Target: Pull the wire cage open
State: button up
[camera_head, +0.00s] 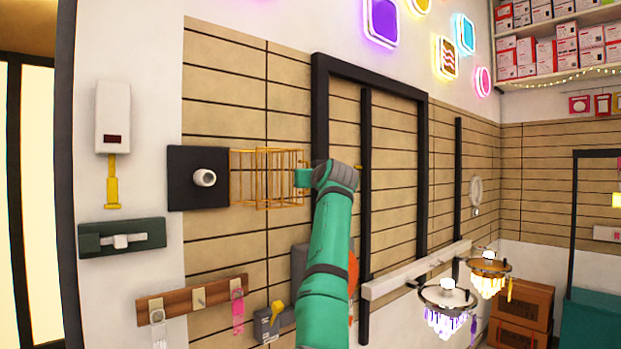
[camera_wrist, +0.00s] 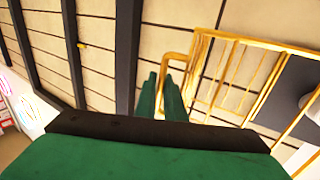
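The wire cage (camera_head: 263,178) is made of thin orange-yellow bars. It is at the dark square plate (camera_head: 185,165) with the white knob (camera_head: 204,178) on the slatted wall. In the wrist view the cage (camera_wrist: 232,80) fills the right side, with a bent handle bar (camera_wrist: 178,56) on its near edge. My gripper (camera_head: 303,178) is at the cage's right edge. In the wrist view its green fingers (camera_wrist: 162,95) stand close together on either side of the handle bar and appear shut on it. The contact itself is partly hidden.
A dark frame (camera_head: 320,110) with black uprights is on the wall right of the cage. A white box (camera_head: 113,117) and a green switch panel (camera_head: 122,238) are to the left. Below is a wooden hook rail (camera_head: 192,297). Small chandeliers (camera_head: 447,297) hang at lower right.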

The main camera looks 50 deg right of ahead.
jog(key=shift+a+r, duration=0.15)
jog(key=shift+r, duration=0.2)
jog(key=v, duration=1)
jog(key=shift+s+f, duration=0.35)
jog(key=shift+a, duration=0.15)
